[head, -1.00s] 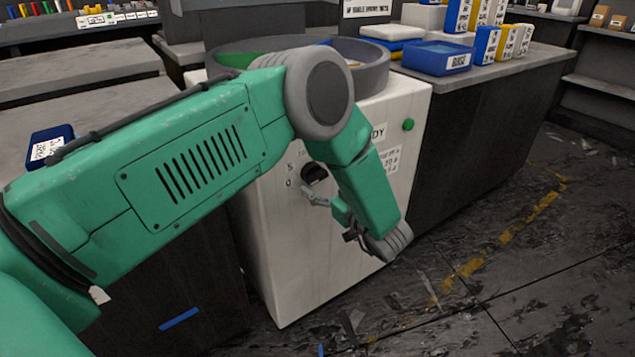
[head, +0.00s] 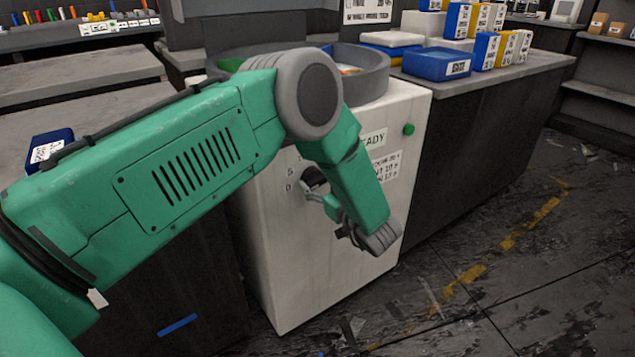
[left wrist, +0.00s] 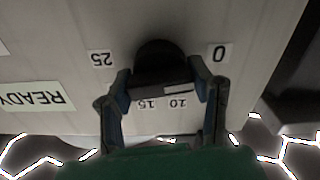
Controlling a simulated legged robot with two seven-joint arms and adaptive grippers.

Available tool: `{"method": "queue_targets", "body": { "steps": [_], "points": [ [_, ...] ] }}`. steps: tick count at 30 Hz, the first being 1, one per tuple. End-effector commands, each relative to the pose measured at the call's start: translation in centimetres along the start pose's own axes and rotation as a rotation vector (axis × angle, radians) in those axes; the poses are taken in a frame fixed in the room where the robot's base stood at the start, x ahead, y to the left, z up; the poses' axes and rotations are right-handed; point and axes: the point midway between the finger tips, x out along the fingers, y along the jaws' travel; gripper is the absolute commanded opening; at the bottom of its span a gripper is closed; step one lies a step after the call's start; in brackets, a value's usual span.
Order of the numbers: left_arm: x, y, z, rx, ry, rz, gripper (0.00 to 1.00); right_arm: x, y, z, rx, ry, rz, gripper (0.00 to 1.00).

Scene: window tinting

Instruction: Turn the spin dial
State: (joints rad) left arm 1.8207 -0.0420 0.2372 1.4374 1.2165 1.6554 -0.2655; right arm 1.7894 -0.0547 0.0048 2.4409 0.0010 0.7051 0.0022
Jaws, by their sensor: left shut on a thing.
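The spin dial (head: 315,177) is a dark round knob on the front of the white machine (head: 300,270), partly hidden by my left arm in the head view. In the left wrist view the dial (left wrist: 155,52) shows with its bar handle between the fingers. Upside-down labels 0, 10, 15 and 25 sit around it. A pale mark is on the right part of the bar. My left gripper (left wrist: 165,86) is shut on the dial's bar, one finger at each end. It also shows in the head view (head: 310,191). My right gripper is not in view.
A READY label (head: 373,139) and a green button (head: 408,129) are on the machine's front. A grey round tub rim (head: 372,75) tops it. A counter with blue, white and yellow boxes (head: 437,64) stands at right. The floor at right is open, with scattered debris.

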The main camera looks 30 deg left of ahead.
Motion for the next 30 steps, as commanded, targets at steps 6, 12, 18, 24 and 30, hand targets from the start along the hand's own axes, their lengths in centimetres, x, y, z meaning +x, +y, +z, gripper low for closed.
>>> {"method": "queue_targets", "body": {
  "steps": [6, 12, 18, 24, 30],
  "points": [
    [0.0, 0.1, -0.1, 0.062, 0.001, 0.000, 0.18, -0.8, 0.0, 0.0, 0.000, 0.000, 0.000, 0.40],
    [0.0, 0.1, -0.2, 0.194, 0.000, 0.002, 0.18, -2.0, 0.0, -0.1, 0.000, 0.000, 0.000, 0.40],
    [0.0, 0.2, -0.2, 0.378, -0.001, 0.003, 0.18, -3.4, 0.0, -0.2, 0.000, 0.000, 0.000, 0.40],
    [-0.1, 0.2, -0.1, 0.568, -0.001, 0.003, 0.18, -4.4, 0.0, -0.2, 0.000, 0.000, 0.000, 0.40],
    [0.0, 0.3, -0.1, 0.757, 0.001, 0.003, 0.18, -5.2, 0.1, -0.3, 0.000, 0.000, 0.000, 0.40]
  ]
}}
